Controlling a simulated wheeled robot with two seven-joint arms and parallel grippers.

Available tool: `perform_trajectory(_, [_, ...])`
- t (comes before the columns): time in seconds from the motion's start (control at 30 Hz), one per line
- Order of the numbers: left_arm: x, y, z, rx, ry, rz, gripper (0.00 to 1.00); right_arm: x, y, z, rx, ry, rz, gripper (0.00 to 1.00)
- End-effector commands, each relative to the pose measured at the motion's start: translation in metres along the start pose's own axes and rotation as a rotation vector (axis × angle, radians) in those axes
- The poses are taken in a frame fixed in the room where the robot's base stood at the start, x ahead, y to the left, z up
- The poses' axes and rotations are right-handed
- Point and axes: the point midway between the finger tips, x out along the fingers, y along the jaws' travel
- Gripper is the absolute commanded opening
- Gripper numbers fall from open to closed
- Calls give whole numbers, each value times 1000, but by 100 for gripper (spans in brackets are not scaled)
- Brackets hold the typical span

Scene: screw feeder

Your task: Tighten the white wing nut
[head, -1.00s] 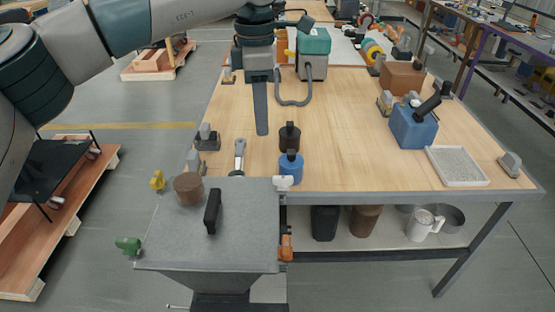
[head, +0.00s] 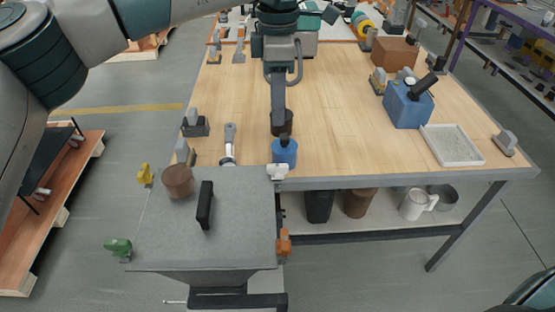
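The white wing nut (head: 278,171) sits at the far right corner of the grey feeder lid (head: 240,215), just in front of the blue jar. Yellow (head: 145,173), green (head: 119,247) and orange (head: 284,241) wing nuts sit around the other edges of the feeder. My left gripper (head: 279,120) points down over the table, beyond the white wing nut and apart from it. Its fingers line up in this view, so their gap is hidden. It partly covers a dark jar. My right gripper is out of view.
A blue jar (head: 285,152) stands close behind the white wing nut. A black handle (head: 205,205) and a brown cylinder (head: 178,181) stand on the lid. A blue box (head: 408,106) and a white tray (head: 453,145) stand right. The mid-right tabletop is clear.

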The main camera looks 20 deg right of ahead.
Motion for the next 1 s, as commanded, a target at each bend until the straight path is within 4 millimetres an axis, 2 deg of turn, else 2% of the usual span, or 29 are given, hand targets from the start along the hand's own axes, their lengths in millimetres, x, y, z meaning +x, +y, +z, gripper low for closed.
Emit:
perform_trajectory(0.1, [12,-1,0,2,-1,-3,31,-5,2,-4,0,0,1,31])
perform_trajectory(0.27, [37,-1,0,1,-1,-4,31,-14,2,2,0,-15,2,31])
perform_trajectory(0.8, [132,-2,1,1,-2,-4,31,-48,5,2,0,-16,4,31])
perform_trajectory(1.0, [154,-1,1,0,-2,-2,31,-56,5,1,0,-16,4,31])
